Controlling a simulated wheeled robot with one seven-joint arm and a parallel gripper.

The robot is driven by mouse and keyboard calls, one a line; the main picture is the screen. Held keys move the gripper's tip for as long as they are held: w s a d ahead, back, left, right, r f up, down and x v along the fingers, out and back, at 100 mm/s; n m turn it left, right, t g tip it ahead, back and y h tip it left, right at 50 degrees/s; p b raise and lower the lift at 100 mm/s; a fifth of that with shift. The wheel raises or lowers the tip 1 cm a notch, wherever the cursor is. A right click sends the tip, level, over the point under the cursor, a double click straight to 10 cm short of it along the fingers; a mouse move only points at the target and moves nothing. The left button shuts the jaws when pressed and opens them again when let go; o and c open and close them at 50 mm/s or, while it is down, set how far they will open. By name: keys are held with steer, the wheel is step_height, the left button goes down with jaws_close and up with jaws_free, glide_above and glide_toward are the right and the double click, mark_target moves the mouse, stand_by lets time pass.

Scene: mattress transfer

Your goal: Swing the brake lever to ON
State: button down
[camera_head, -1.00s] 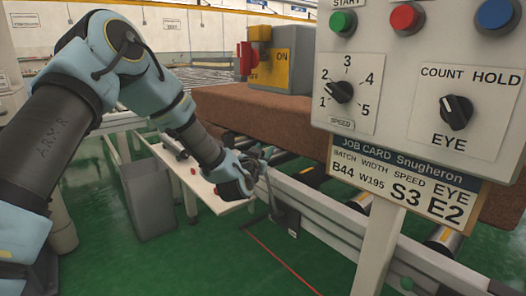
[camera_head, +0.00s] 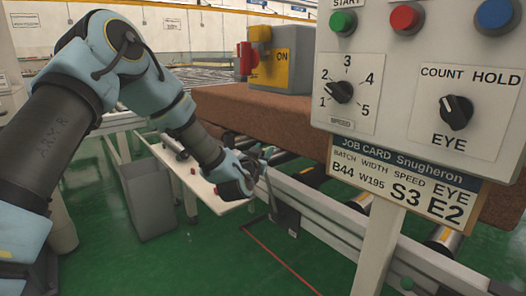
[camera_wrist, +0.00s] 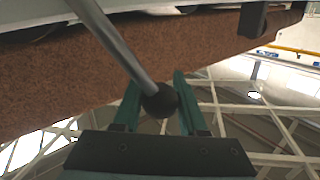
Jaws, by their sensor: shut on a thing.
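The brake lever is a thin grey metal rod (camera_head: 271,196) at the side of the roller conveyor, above a dark bracket. In the wrist view the rod (camera_wrist: 115,45) comes down from the top and ends in a black ball knob (camera_wrist: 160,101). My gripper (camera_head: 262,160) is at the lever's top end. In the wrist view its green fingers (camera_wrist: 158,105) stand either side of the knob, shut on it. Any ON marking for the lever itself is too small or hidden to read.
A brown mattress (camera_head: 225,107) lies on the conveyor behind the lever. A grey box with a yellow ON/OFF plate (camera_head: 270,69) and red handle is behind it. A control panel (camera_head: 395,130) fills the right. A grey bin (camera_head: 149,203) and white table (camera_head: 215,203) are left.

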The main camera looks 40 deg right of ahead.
steer(key=s+a+r+m+g+h+b, duration=0.1)
steer(key=s+m+h+b, duration=0.5)
steer(key=s+m+b, duration=0.5)
steer(key=shift+s+b, duration=3.4)
steer(key=shift+b, duration=1.05)
steer(key=shift+s+g, duration=0.15)
steer(key=shift+g, duration=0.15)
steer(key=shift+c, duration=2.3)
jaws_free()
steer(key=shift+a, duration=0.1)
steer(key=v, duration=1)
steer(key=shift+a+f, duration=0.25)
steer(key=shift+s, duration=0.1)
